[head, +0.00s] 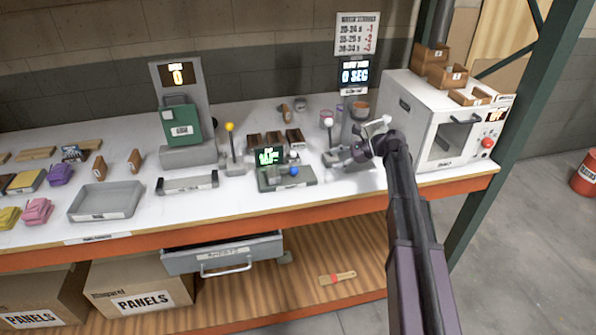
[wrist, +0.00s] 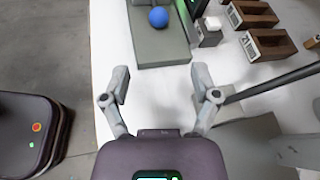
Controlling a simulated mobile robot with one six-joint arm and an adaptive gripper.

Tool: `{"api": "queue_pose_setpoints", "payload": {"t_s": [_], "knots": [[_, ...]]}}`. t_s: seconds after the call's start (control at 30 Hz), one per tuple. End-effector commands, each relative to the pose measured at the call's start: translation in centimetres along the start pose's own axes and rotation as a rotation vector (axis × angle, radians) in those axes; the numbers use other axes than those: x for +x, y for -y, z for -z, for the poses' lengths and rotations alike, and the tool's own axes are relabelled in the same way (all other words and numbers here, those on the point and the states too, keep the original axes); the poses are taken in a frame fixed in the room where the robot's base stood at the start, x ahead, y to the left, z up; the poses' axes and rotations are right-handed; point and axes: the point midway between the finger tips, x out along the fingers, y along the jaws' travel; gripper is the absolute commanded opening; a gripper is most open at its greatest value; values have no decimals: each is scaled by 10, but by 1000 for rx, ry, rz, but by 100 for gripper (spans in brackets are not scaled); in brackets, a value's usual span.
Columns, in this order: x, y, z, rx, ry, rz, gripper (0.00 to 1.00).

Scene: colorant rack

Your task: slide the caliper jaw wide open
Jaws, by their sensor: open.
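The caliper (head: 287,180) is a grey bench device with a green-lit display (head: 268,156) and a blue ball knob (head: 294,170) on its sliding part. It sits near the table's front edge in the head view. In the wrist view, its grey base (wrist: 162,46) and blue knob (wrist: 158,17) show at the top, with the rest cut off. My gripper (head: 338,155) is to the right of the caliper in the head view. In the wrist view, my gripper (wrist: 160,78) is open and empty, its fingers apart, short of the base and knob.
An open drawer (head: 225,253) juts out below the table.

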Motion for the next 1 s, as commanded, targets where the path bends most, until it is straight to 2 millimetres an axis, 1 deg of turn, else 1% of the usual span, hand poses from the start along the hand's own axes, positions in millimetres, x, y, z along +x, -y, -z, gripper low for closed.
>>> {"api": "queue_pose_setpoints", "payload": {"t_s": [0.17, 0.37, 0.57, 1.0], "knots": [[3, 0, 0, -1, -1, -1, 78], [15, -1, 1, -2, -1, -1, 78], [40, -1, 2, -3, -1, -3, 78], [107, -1, 2, -4, -1, -3, 78]]}}
